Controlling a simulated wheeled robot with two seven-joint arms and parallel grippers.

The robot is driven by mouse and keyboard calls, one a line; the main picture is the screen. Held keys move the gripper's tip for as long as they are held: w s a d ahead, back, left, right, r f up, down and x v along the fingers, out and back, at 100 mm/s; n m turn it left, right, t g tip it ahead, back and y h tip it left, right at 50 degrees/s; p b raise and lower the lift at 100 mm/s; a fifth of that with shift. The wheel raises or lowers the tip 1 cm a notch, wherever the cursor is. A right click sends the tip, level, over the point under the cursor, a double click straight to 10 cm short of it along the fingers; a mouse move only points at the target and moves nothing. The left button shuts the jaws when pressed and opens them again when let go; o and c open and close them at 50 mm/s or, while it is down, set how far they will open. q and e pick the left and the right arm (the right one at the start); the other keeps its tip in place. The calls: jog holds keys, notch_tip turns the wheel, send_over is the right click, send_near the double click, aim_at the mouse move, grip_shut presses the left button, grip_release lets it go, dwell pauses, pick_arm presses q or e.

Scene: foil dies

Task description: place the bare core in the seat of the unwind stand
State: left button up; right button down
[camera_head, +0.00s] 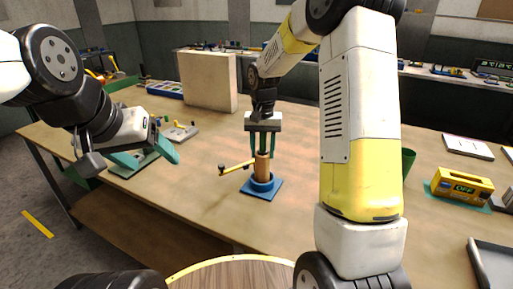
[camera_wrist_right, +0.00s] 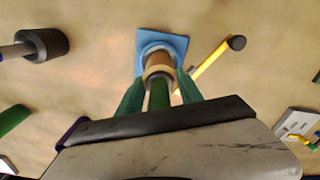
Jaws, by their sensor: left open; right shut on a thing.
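The bare core (camera_head: 262,166) is a brown tube, upright, with its lower end at the round blue seat of the unwind stand (camera_head: 277,188). I cannot tell whether it rests fully down. My right gripper (camera_head: 261,155) is shut on its upper part from above. In the right wrist view the core (camera_wrist_right: 158,62) lines up with the blue stand (camera_wrist_right: 176,43), between the green fingers. A green piece between the fingers hides part of the core. A yellow arm (camera_head: 238,167) with a black knob is beside the core. My left gripper (camera_head: 150,160) is open, apart at the left.
A yellow box reading OFF (camera_head: 462,187) and a dark tray (camera_head: 492,262) are at the right. A green cylinder (camera_head: 408,161) is partly behind my right arm. A beige block (camera_head: 208,82) stands at the back. The tabletop in front of the stand is clear.

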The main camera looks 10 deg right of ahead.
jog(key=shift+f, duration=0.9)
jog(key=c, duration=0.8)
grip_release()
jog(key=shift+o, duration=0.2)
notch_tip(320, 180, up, 12)
jog(key=shift+f, duration=0.1)
jog(key=s+d+r+n+t+y, duration=0.1)
jog(key=s+d+r+t, duration=0.1)
jog(key=s+r, duration=0.65)
jog(key=s+f+n+t+y, duration=0.1)
jog(key=s+t, duration=0.3)
jog(key=s, duration=1.2)
jog(key=shift+s+d+f+n, duration=0.25)
jog(key=shift+s+f+n, duration=0.05)
jog(key=shift+f+n, duration=0.2)
jog(key=shift+r, duration=0.1)
